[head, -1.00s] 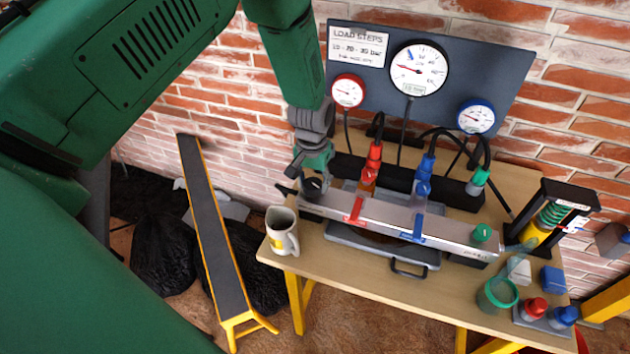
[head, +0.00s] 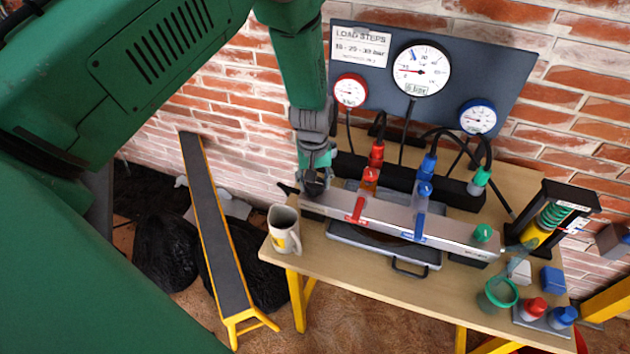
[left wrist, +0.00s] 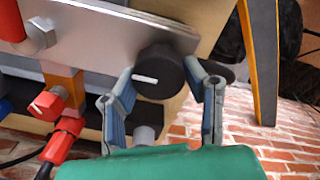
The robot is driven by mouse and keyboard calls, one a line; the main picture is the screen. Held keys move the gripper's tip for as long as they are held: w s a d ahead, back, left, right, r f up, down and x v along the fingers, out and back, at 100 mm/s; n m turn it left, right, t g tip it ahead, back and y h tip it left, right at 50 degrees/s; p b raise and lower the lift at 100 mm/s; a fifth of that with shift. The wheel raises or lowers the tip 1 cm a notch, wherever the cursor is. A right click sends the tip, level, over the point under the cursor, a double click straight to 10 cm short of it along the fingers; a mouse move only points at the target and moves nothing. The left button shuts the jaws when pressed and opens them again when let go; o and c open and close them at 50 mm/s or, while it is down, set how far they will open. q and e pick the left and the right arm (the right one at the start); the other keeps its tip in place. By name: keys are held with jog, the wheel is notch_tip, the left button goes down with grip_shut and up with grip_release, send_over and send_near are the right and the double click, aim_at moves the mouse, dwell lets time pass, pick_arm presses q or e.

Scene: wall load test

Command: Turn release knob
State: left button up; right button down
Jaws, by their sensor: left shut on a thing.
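The black release knob (left wrist: 160,72) has a white line on its face, which lies nearly level in the left wrist view. It sits at the left end of the long metal bar (head: 385,218) on the bench. My left gripper (left wrist: 165,82) is shut on the knob, with one finger on each side of it. In the head view the left gripper (head: 315,180) comes down onto the bar's left end and hides most of the knob. My right gripper is in neither view.
A mug (head: 284,232) stands close to the left gripper at the bench's left edge. Red and blue valves (head: 424,190) with hoses stand along the bar. A gauge panel (head: 455,75) stands behind.

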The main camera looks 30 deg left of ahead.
pick_arm(q)
jog(key=shift+s+d+f, duration=0.15)
jog(key=shift+s+f, duration=0.1)
jog(key=shift+s, duration=0.1)
jog(key=o, duration=1.2)
jog(key=shift+w, duration=0.1)
jog(key=shift+c, duration=0.2)
jog(key=shift+r, duration=0.1)
jog(key=shift+w+r, duration=0.1)
jog(key=shift+w, duration=0.05)
jog(key=shift+r, duration=0.35)
notch_tip(320, 180, up, 11)
